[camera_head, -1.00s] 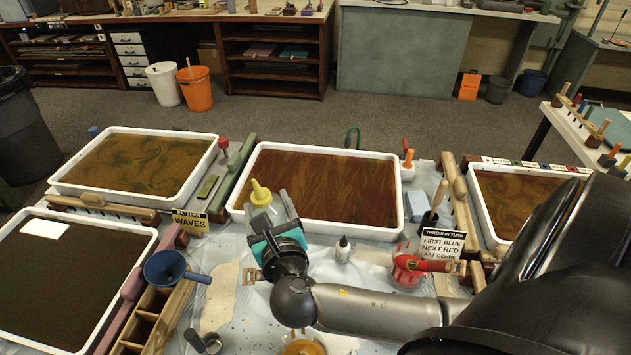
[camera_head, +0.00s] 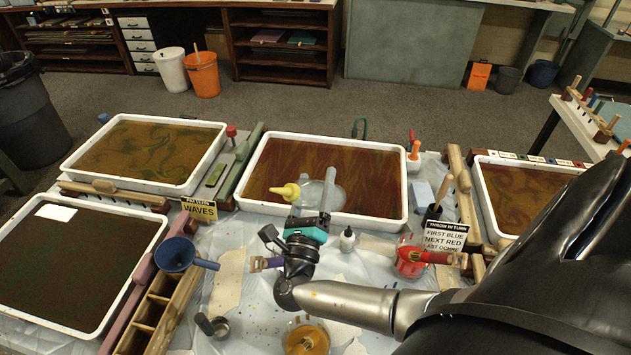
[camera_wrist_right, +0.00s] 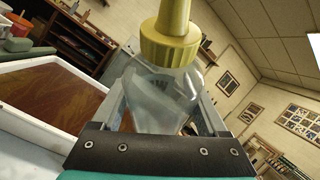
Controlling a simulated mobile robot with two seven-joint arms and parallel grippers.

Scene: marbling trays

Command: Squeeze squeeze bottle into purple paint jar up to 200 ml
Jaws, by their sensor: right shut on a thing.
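The squeeze bottle (camera_head: 312,192) is clear with a yellow cap and nozzle. My right gripper (camera_head: 318,208) is shut on it, above the table in front of the middle tray. The bottle is tilted, nearly lying over, with its nozzle pointing left in the head view. In the right wrist view the clear bottle (camera_wrist_right: 165,95) sits between the fingers. No purple paint jar is plainly visible. The bottle's fill level cannot be read. My left gripper is out of view.
The middle tray (camera_head: 404,200) lies behind the bottle. A blue funnel (camera_head: 176,254) rests at the wooden rack (camera_head: 150,310) on the left.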

